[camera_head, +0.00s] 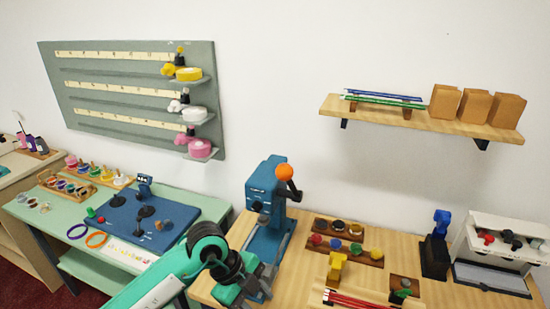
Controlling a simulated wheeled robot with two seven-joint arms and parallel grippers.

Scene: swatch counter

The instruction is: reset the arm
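My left arm, teal with dark joints, comes in from the bottom left and bends over the gap between the green table and the wooden counter. Its gripper (258,284) is at the near left of the wooden counter, in front of the base of a blue press (266,205) with an orange ball knob. The fingers are small and partly covered by the arm, so I cannot tell whether they are open or shut. I see nothing clearly held. My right gripper is not in view.
The wooden counter (225,280) holds racks of coloured knobs (345,250), a yellow piece (337,266), red rods (355,300) and a white machine (505,240). The green table (70,215) bears a blue mat (150,215) and rings. A shelf and a pegboard hang on the wall.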

